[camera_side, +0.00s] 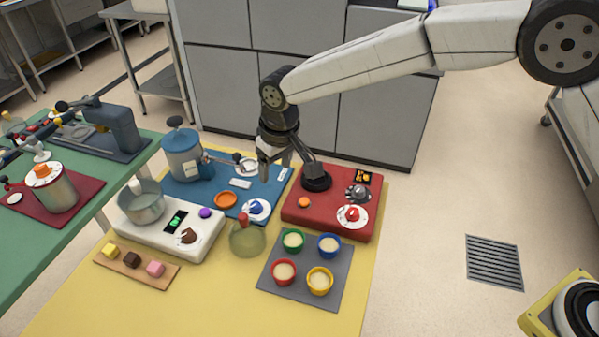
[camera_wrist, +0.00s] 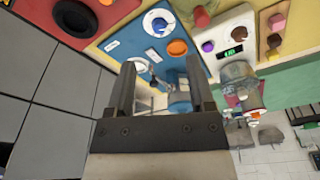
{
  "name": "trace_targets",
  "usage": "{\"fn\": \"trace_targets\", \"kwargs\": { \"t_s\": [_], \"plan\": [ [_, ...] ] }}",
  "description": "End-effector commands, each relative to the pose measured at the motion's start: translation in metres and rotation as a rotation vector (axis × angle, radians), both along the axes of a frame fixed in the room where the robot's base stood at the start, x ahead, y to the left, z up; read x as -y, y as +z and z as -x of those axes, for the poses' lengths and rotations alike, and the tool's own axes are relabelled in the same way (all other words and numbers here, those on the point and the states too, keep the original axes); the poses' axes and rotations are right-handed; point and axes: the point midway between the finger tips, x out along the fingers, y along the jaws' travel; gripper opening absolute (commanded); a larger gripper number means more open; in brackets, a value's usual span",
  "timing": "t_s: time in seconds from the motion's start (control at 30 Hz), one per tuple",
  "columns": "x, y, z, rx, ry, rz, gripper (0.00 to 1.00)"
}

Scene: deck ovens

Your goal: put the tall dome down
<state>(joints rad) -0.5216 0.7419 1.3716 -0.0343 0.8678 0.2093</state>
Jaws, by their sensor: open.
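The tall dome (camera_side: 246,239) is a see-through, greenish cover with a red knob on top. In the side view it stands upright on the yellow table (camera_side: 215,290), between the white scale and the grey mat. My gripper (camera_side: 274,168) is open and empty, above and behind the dome, over the blue board's right part. The dome and gripper are clearly apart. In the wrist view the two fingers of my gripper (camera_wrist: 160,85) are spread, with nothing held between them. A red shape at the top of that view may be the dome's knob; I cannot tell.
The grey mat (camera_side: 335,300) holds several coloured cups. The white scale (camera_side: 150,232) carries a pot. The blue board (camera_side: 215,200) holds a canister. Yellow table is bare at the front.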

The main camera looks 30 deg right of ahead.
Motion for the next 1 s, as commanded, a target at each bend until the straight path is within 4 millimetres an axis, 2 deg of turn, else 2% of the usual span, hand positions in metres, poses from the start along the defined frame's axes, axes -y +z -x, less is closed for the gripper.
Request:
{"fn": "trace_targets", "kwargs": {
  "t_s": [0.03,0.1,0.27,0.47,0.8,1.0],
  "plan": [
    [0.018,0.003,0.002,0.002,-0.018,-0.002,0.69],
    [0.040,0.005,0.007,0.005,-0.038,-0.003,0.69],
    [0.089,0.008,0.023,0.015,-0.085,-0.008,0.69],
    [0.147,0.009,0.054,0.027,-0.143,-0.012,0.69],
    [0.230,0.003,0.129,0.049,-0.243,-0.013,0.69],
    [0.263,-0.005,0.179,0.061,-0.296,-0.010,0.69]
  ]
}}
